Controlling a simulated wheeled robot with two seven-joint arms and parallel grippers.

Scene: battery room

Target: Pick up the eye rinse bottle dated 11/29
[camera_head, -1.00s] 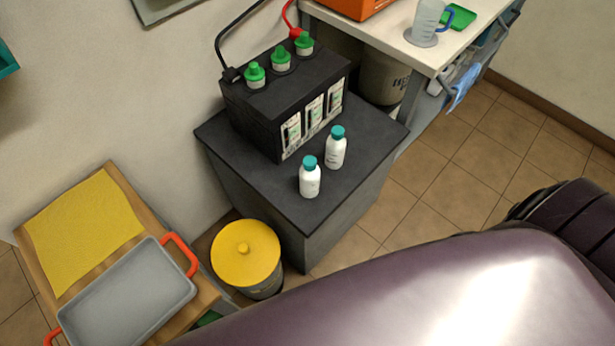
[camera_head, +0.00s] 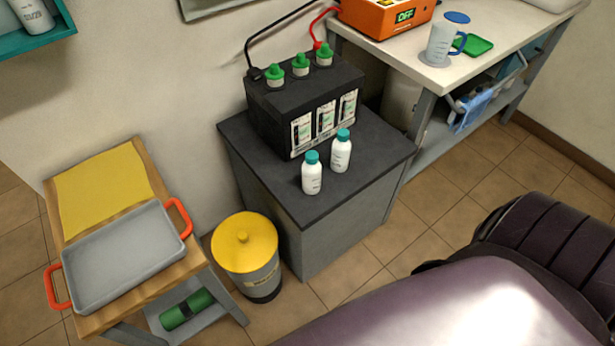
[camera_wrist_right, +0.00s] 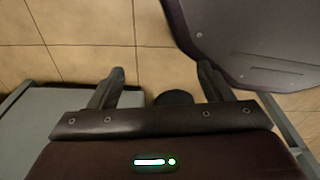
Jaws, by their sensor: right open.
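Two small white bottles with teal caps stand upright on the dark cabinet (camera_head: 270,185), in front of the black battery. The nearer bottle (camera_head: 312,174) is on the left, and the other bottle (camera_head: 340,152) is just right of and behind it. Their labels are too small to read a date. A larger white bottle (camera_head: 34,14) stands on the teal wall shelf at the top left, partly cut off. My right gripper (camera_wrist_right: 160,82) is open and empty in the right wrist view, above tiled floor. My left gripper is not in view.
The battery (camera_head: 305,105) with green caps and cables fills the cabinet's back. A yellow-lidded bin (camera_head: 246,255) stands left of the cabinet. A wooden cart holds a grey tray (camera_head: 120,255). A workbench (camera_head: 480,75) carries an orange charger (camera_head: 385,14) and a jug (camera_head: 445,42).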

